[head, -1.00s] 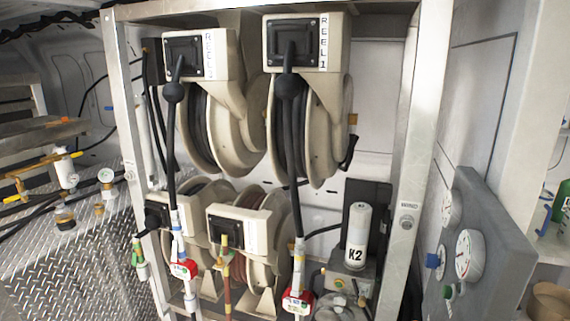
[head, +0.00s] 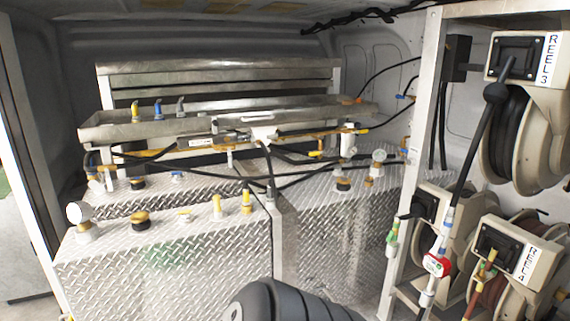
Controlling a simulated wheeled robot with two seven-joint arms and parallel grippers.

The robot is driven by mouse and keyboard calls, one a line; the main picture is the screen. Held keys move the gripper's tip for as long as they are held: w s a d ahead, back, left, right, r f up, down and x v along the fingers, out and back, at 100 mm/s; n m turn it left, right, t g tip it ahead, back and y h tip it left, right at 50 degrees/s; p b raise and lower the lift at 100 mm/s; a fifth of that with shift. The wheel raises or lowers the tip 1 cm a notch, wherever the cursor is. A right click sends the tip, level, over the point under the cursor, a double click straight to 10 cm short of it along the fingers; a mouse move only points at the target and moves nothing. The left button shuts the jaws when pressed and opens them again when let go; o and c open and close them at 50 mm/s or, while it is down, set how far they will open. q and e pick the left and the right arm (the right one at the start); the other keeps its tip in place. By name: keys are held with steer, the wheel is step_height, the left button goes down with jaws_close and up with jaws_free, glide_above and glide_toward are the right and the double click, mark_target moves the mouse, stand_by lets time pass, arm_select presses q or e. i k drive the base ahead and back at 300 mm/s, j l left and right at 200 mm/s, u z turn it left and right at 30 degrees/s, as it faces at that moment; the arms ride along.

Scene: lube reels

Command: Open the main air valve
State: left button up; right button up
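I cannot tell which fitting is the main air valve. Yellow-handled fittings sit along the piping below the metal trough (head: 215,125), one a yellow lever (head: 322,153) at the middle right and another a yellow handle (head: 355,130) near a white filter body (head: 348,146). More yellow fittings stand on the left diamond-plate tank, including a yellow upright fitting (head: 247,201) and a yellow-and-black cap (head: 140,220). Neither gripper shows. A dark ribbed rounded part at the bottom middle looks like part of my arm.
The left diamond-plate tank (head: 170,262) fills the front left, with a gauge (head: 78,213) on it. A second tank (head: 325,225) stands right of it. The reel rack's metal post (head: 422,110) rises at the right, with hose reels (head: 525,140) behind it. Black hoses cross the tanks.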

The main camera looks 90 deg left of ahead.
mark_target(109, 180)
steer(key=u, duration=1.45)
steer(key=j+u, duration=0.1)
steer(key=u, duration=1.85)
steer(key=i+u, duration=0.1)
steer(key=u, duration=0.4)
steer(key=i+l+u, duration=0.2)
steer(key=i+l, duration=0.3)
steer(key=i, duration=0.25)
steer(key=i+l+u, duration=0.2)
steer(key=i+l, duration=0.4)
steer(key=i, duration=0.15)
